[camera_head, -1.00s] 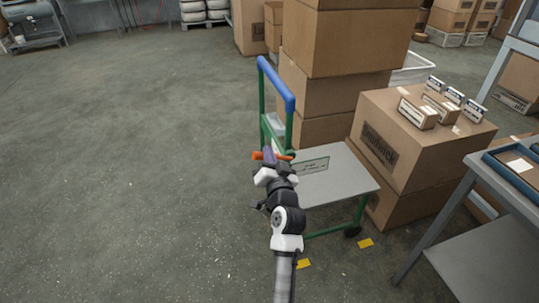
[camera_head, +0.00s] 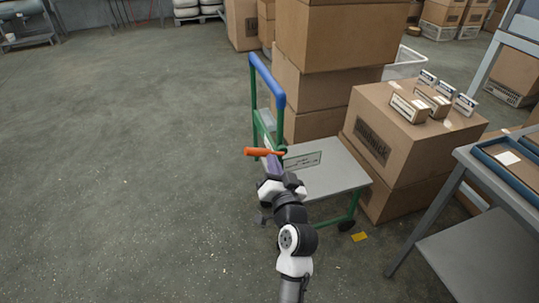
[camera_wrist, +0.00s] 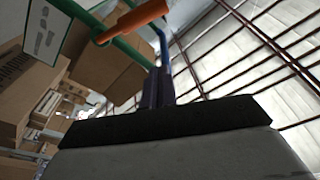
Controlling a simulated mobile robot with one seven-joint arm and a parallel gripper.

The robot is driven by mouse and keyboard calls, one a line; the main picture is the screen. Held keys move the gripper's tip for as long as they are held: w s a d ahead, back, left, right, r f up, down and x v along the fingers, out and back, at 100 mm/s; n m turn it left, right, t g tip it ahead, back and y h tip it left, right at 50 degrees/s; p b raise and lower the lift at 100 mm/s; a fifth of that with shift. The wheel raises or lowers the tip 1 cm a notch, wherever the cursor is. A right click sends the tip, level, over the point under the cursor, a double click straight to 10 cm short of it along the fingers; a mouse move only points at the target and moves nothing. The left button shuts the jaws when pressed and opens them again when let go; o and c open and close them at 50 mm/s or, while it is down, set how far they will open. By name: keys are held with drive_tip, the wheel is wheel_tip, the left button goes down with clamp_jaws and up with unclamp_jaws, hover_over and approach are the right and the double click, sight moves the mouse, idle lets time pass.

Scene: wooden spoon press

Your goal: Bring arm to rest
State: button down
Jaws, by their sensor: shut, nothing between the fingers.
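My arm reaches up from the bottom of the head view. My gripper (camera_head: 273,165) is shut and empty, its fingers pointing away from me toward the green-framed trolley. In the wrist view the dark bluish fingers (camera_wrist: 157,88) stand together above the black gripper body. An orange handle (camera_head: 262,152) lies just beyond the fingertips in the head view. It also shows in the wrist view (camera_wrist: 137,19), at the end of a green bar. I cannot tell whether the fingertips touch it.
The trolley (camera_head: 335,178) has a blue push bar (camera_head: 267,80) and a grey deck. Stacked cartons (camera_head: 330,45) stand behind it. A carton with small boxes (camera_head: 400,120) stands to its right, before a grey table (camera_head: 490,170). The floor on the left is clear.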

drive_tip(key=shift+s+d, duration=0.1)
drive_tip(key=shift+s, duration=0.2)
